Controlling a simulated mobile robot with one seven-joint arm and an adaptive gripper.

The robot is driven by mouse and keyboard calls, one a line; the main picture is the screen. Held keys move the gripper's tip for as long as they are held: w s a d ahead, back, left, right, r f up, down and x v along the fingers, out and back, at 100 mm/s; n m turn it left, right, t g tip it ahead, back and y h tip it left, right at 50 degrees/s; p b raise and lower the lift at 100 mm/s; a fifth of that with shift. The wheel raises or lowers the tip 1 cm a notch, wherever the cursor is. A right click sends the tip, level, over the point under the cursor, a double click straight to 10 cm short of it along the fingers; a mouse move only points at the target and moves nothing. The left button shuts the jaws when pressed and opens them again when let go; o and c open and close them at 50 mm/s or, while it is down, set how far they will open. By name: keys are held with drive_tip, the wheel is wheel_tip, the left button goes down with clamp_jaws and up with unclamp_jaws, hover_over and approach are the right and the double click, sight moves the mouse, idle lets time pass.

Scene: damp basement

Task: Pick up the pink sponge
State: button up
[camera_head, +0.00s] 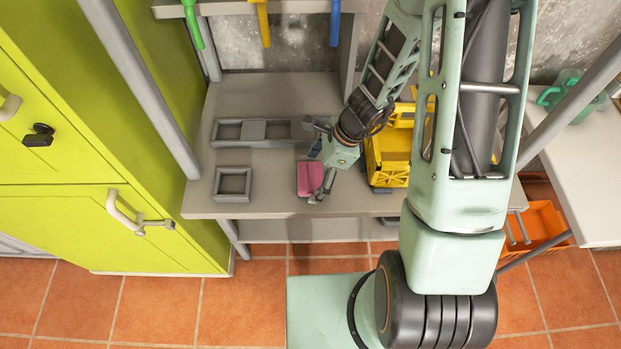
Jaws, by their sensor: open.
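The pink sponge (309,178) lies on the grey workbench (270,190), a little right of the bench's middle and close to its front. My gripper (316,160) is at the sponge, with one finger near its right front corner and the other finger behind it, towards the back of the bench. The jaws are open. I cannot tell whether a finger touches the sponge. Part of the sponge's right side is hidden by my gripper.
Grey trays (233,184) lie left of the sponge. A yellow toolbox-like object (387,160) stands close on the right. A shelf above holds hanging coloured tools (263,22). Green cabinets (70,220) stand at left. An orange crate (540,224) is at lower right.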

drive_tip(key=shift+a+f, duration=0.1)
drive_tip(key=shift+f, duration=0.15)
drive_tip(key=shift+c, duration=0.6)
drive_tip(key=c, duration=1)
drive_tip(key=shift+r, duration=0.2)
